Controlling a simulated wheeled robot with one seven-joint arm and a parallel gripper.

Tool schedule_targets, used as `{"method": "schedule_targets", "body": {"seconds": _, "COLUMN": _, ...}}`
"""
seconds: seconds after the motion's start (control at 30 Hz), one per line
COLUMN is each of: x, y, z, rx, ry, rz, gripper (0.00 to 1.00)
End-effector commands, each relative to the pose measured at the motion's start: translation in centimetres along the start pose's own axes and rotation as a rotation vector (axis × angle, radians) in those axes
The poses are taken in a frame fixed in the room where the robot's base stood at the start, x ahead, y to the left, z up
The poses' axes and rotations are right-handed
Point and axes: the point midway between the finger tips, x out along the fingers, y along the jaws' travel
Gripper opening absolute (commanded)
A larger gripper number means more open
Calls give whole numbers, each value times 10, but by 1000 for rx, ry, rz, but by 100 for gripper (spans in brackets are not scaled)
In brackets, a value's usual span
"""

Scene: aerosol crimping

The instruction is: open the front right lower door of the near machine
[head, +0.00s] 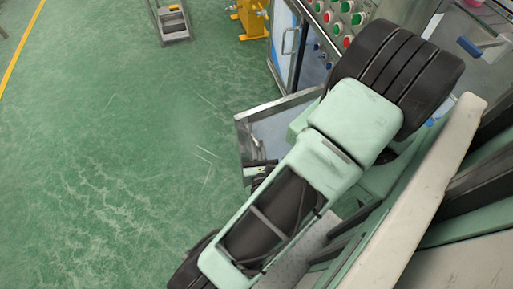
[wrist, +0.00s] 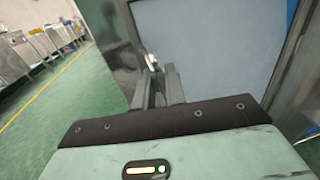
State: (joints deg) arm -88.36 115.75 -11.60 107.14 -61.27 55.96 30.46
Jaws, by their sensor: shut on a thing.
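The door (head: 278,123), a grey panel with a metal frame, stands out from the near machine (head: 318,62), partly open. Its flat panel also fills the upper middle of the wrist view (wrist: 215,45). My gripper (head: 258,170) is at the door's lower left edge in the head view, mostly hidden behind my arm. In the wrist view my gripper (wrist: 157,75) is shut on the door's handle (wrist: 151,62), a small pale bar of which only part shows. My arm hides the hinge side of the door and much of the machine front.
Another machine door with a bar handle (head: 291,40) stands above, below a panel of red and green buttons (head: 340,18). A yellow stand (head: 250,18) and a metal frame cart (head: 172,20) are at the back. The green floor (head: 120,150) on the left is clear.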

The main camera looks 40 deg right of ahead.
Motion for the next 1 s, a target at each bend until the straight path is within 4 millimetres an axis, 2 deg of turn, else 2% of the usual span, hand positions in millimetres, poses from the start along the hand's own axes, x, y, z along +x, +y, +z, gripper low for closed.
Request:
{"method": "schedule_targets", "body": {"seconds": 0.17, "x": 0, "y": 0, "z": -1, "rx": 0, "ry": 2, "rz": -1, "gripper": 0}}
{"method": "schedule_targets", "body": {"seconds": 0.2, "x": 0, "y": 0, "z": -1, "rx": 0, "ry": 2, "rz": -1, "gripper": 24}}
{"method": "schedule_targets", "body": {"seconds": 0.23, "x": 0, "y": 0, "z": -1, "rx": 0, "ry": 2, "rz": -1, "gripper": 29}}
{"method": "schedule_targets", "body": {"seconds": 0.5, "x": 0, "y": 0, "z": 0, "rx": 0, "ry": 1, "rz": 0, "gripper": 29}}
{"method": "schedule_targets", "body": {"seconds": 0.63, "x": -9, "y": 0, "z": -1, "rx": 0, "ry": 2, "rz": 1, "gripper": 29}}
{"method": "schedule_targets", "body": {"seconds": 0.77, "x": -30, "y": 1, "z": -2, "rx": 1, "ry": 4, "rz": 1, "gripper": 29}}
{"method": "schedule_targets", "body": {"seconds": 1.0, "x": -81, "y": 0, "z": -3, "rx": 2, "ry": 5, "rz": 1, "gripper": 29}}
